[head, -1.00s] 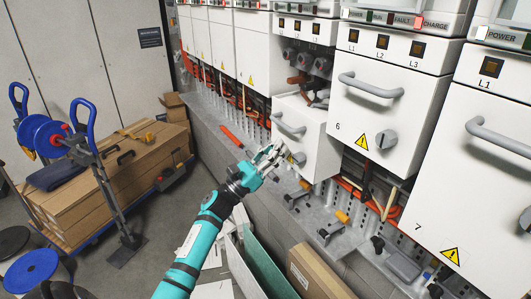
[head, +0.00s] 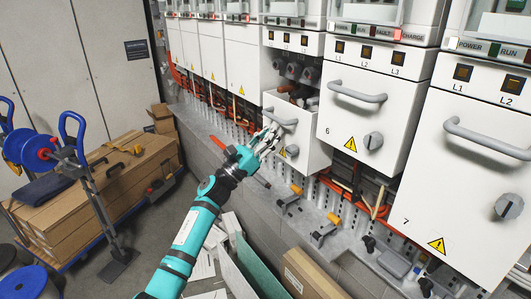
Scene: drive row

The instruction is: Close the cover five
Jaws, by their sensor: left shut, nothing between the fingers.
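Cover five (head: 311,149) is the white panel just left of cover 6. It stands tilted out from its cubicle, with a gap above it where dark round connectors and orange-brown parts show. Its grey handle (head: 281,117) is near its top; a knob and a yellow warning label are lower down, partly behind my gripper. My left gripper (head: 272,132) is shut and empty in front of the cover's left part, just below the handle. I cannot tell whether the fingers touch the cover. My right gripper is not in view.
Cover 6 (head: 377,117) and cover 7 (head: 458,180) sit flush to the right. A ledge (head: 325,215) with tools and orange-handled pieces runs below. Boards and a box (head: 308,275) lean under it. A cart of cartons (head: 100,195) stands left, with grey floor between.

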